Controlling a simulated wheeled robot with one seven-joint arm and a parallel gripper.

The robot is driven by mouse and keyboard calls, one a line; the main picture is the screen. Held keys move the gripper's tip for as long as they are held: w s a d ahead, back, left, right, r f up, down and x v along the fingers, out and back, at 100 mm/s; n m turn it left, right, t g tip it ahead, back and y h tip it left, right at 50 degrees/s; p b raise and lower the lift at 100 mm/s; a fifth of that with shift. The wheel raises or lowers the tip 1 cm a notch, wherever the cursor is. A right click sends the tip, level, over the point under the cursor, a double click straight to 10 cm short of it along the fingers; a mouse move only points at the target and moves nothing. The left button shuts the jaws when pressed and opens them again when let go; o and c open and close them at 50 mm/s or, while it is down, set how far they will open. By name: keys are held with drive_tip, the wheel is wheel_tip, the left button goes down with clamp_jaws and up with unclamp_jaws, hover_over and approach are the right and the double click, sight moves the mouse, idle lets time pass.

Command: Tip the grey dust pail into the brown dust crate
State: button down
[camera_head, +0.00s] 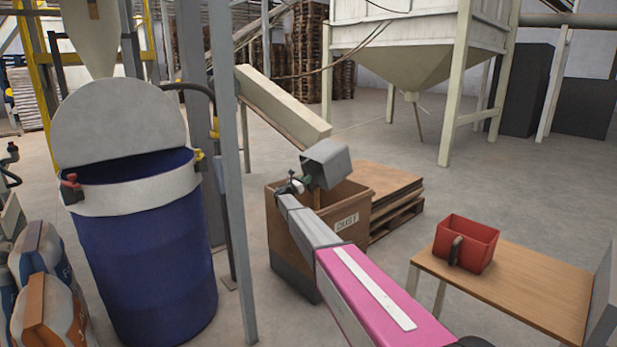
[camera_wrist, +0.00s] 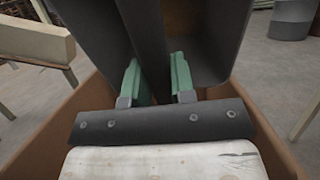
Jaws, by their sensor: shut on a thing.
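The grey dust pail (camera_head: 327,163) hangs tilted above the open brown dust crate (camera_head: 345,238), which has a "DUST" label. My gripper (camera_head: 297,183) is at the pail's near left side and is shut on it. In the wrist view the green fingers of my gripper (camera_wrist: 157,80) close on a dark upright part of the pail (camera_wrist: 215,45). The crate's walls (camera_wrist: 275,140) show on both sides below. A thin tan streak shows under the pail in the head view; I cannot tell whether it is dust. The crate's inside is mostly hidden.
A red bin (camera_head: 467,243) stands on a wooden table (camera_head: 530,290) at right. Stacked boards on a pallet (camera_head: 385,190) lie behind the crate. A sloping beige chute (camera_head: 283,107), a grey post (camera_head: 232,170) and a blue drum (camera_head: 150,260) stand to the left.

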drive_tip(key=a+f+t+h, duration=0.1)
drive_tip(key=h, duration=0.1)
drive_tip(key=s+f+t+h, duration=0.1)
drive_tip(key=t+h, duration=0.1)
drive_tip(key=shift+s+a, duration=0.15)
drive_tip(key=shift+a, duration=0.25)
drive_tip(key=shift+d+r, duration=0.1)
drive_tip(key=shift+d, duration=0.05)
idle(0.5)
